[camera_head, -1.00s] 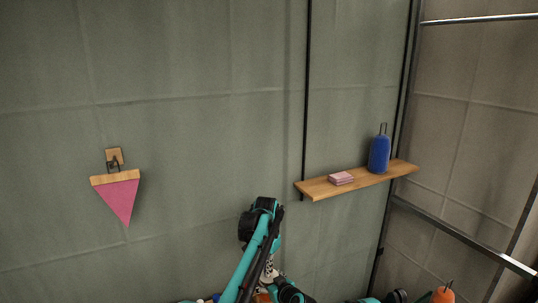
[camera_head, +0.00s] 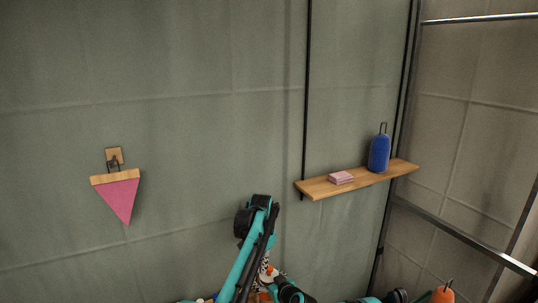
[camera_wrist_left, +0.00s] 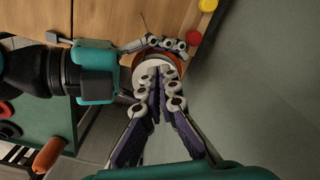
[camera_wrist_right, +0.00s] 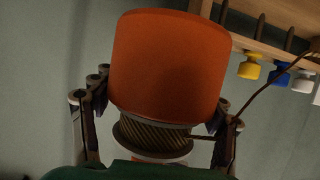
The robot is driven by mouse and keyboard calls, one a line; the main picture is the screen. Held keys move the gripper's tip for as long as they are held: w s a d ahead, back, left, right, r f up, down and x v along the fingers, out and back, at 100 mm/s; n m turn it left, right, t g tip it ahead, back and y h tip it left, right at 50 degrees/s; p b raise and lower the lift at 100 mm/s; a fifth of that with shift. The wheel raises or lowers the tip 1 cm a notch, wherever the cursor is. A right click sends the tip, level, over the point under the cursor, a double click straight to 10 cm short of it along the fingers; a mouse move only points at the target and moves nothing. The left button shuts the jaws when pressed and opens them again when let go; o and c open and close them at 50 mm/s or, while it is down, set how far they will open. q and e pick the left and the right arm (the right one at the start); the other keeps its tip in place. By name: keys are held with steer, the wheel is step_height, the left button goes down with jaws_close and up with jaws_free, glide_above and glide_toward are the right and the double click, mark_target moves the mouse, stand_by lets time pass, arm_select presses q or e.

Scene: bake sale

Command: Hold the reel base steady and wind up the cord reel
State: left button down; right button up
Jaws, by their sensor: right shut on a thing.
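The cord reel shows in the right wrist view as a large orange body (camera_wrist_right: 168,62) with a spool of wound brown cord (camera_wrist_right: 150,135) and a pale part below it. A loose cord (camera_wrist_right: 258,98) runs off to the right. My right gripper (camera_wrist_right: 160,110) has its fingers on both sides of the reel. In the left wrist view the reel's white round face (camera_wrist_left: 145,79) is partly covered by my left gripper (camera_wrist_left: 159,72), whose fingertips are together over it. A crank is hidden or too small to tell. In the head view, the grippers are low in the middle, mostly hidden.
A wooden shelf (camera_head: 320,189) on the right holds a blue bottle-like thing (camera_head: 379,153) and pink squares (camera_head: 341,177). A pink pennant (camera_head: 122,202) hangs on the left wall. Red (camera_wrist_left: 193,38) and yellow (camera_wrist_left: 208,5) round things lie near the wooden surface (camera_wrist_left: 105,20).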

arm_select(q)
steer(key=shift+s+a, duration=0.15)
steer(key=shift+a, duration=0.15)
step_height(320, 180, up, 6)
stand_by(0.5)
steer(key=shift+d, duration=0.1)
glide_above(268, 280)
steer(key=shift+f, duration=3)
